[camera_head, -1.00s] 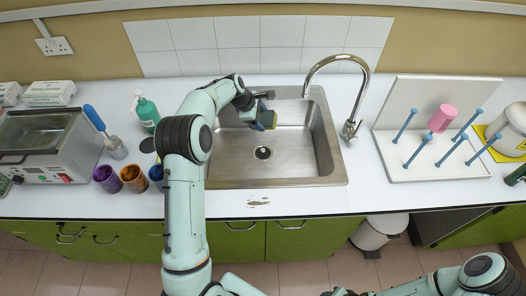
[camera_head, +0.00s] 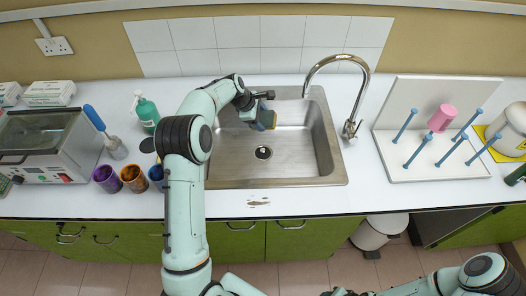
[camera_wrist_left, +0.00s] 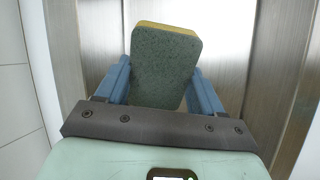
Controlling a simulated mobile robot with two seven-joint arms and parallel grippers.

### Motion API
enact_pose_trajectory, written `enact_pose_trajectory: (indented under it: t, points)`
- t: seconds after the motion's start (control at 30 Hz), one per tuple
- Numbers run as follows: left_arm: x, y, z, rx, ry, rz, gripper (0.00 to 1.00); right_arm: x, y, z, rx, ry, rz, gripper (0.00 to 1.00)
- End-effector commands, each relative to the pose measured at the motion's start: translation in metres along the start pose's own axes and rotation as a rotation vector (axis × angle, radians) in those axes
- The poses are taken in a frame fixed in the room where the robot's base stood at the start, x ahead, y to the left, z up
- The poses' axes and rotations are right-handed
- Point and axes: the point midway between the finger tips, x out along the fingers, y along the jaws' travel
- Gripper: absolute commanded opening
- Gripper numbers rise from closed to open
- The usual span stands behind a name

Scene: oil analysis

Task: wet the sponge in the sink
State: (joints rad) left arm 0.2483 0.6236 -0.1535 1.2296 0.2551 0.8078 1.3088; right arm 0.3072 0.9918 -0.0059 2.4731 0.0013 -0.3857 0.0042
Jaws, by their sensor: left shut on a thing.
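The sponge, green with a yellow layer, shows large in the left wrist view (camera_wrist_left: 163,65), clamped between the two blue fingers of my left gripper (camera_wrist_left: 162,88). In the head view my left gripper (camera_head: 262,109) holds the sponge (camera_head: 268,120) over the back left part of the steel sink (camera_head: 290,160). The sink basin is empty, with a round drain in the middle. The tap (camera_head: 351,125) stands at the back right of the sink, its spout curving left over the basin. No water stream shows. My right gripper is not visible; only part of the right arm shows at bottom right.
A green soap bottle (camera_head: 146,112), several coloured cups (camera_head: 132,178) and a water bath (camera_head: 45,145) stand left of the sink. A drying rack (camera_head: 425,165) with blue pegs and a pink item stands to the right. White tiles (camera_head: 240,45) rise behind the sink.

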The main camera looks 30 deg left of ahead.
Motion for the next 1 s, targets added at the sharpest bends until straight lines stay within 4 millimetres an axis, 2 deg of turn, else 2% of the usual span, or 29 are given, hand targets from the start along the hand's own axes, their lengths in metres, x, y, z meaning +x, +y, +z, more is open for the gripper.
enact_pose_trajectory:
  t: [0.17, 0.6, 1.0]
  points:
    - [-0.003, 0.002, 0.001, 0.001, 0.0, 0.001, 0.43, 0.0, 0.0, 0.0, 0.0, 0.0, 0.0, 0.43]
    - [-0.035, 0.013, 0.014, 0.001, 0.0, 0.001, 0.43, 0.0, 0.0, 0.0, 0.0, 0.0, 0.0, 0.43]
    - [-0.035, 0.013, 0.014, 0.0, 0.0, 0.0, 0.43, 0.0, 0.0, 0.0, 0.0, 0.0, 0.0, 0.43]
